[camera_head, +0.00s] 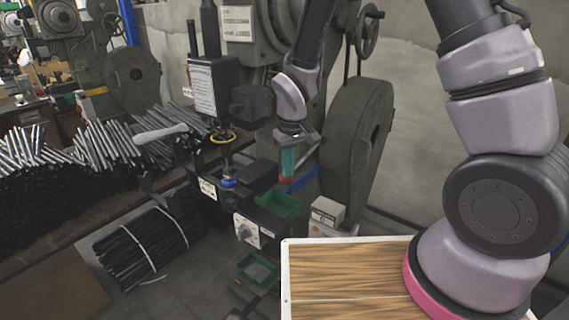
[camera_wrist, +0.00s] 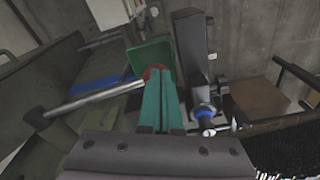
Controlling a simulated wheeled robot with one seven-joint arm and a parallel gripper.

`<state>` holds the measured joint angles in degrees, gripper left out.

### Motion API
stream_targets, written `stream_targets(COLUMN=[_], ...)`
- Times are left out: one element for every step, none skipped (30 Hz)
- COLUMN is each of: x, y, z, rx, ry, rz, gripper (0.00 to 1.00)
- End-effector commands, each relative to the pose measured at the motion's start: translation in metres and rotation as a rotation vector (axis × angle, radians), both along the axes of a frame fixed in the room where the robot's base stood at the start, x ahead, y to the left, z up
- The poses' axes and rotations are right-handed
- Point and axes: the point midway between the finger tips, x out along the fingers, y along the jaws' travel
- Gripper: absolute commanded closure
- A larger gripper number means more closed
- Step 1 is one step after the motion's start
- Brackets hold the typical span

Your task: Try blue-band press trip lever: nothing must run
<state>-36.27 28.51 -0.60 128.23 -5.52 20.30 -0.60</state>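The blue-band press stands mid-picture in the head view, with a blue band (camera_head: 300,180) low on its frame. My gripper (camera_head: 287,168) is in front of that frame, its teal fingers pointing down. In the wrist view the fingers (camera_wrist: 161,82) lie close together and look shut. The trip lever is a bare metal rod (camera_wrist: 95,101) coming in from the left. Its red knob (camera_wrist: 152,70) sits right at the fingertips and is partly covered by them; I cannot tell whether they touch.
Green bins (camera_head: 277,204) sit at the press, beside a control box with a dial (camera_head: 248,232). A large flywheel (camera_head: 358,145) stands to the right. A wooden-topped surface (camera_head: 345,272) is in front. Bundled dark rods (camera_head: 145,245) lie on the floor; more bars are piled left.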

Motion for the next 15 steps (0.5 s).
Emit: stream_targets(x=[-0.007, -0.010, -0.014, -0.017, -0.018, -0.019, -0.019, -0.019, -0.019, -0.019, -0.019, -0.019, -0.018, -0.018, -0.018], y=[-0.004, -0.006, -0.009, -0.010, -0.011, -0.012, -0.012, -0.012, -0.011, -0.011, -0.011, -0.011, -0.011, -0.011, -0.011], z=[0.002, 0.004, 0.005, 0.006, 0.007, 0.008, 0.007, 0.007, 0.007, 0.007, 0.007, 0.007, 0.008, 0.008, 0.010], rx=[-0.001, -0.001, -0.001, -0.001, 0.000, 0.000, 0.000, 0.000, 0.000, 0.000, 0.000, 0.000, 0.000, 0.001, 0.001], ry=[0.002, 0.001, 0.001, 0.001, 0.000, 0.000, 0.000, 0.000, 0.000, 0.000, 0.000, 0.000, 0.000, -0.001, -0.001], rz=[0.000, 0.001, 0.000, 0.000, 0.000, 0.000, 0.000, 0.000, 0.000, 0.000, 0.000, 0.000, 0.000, 0.000, 0.000], gripper=[1.00, 1.00, 1.00, 1.00, 1.00, 1.00, 1.00, 1.00, 1.00, 1.00, 1.00, 1.00, 1.00, 1.00, 1.00])
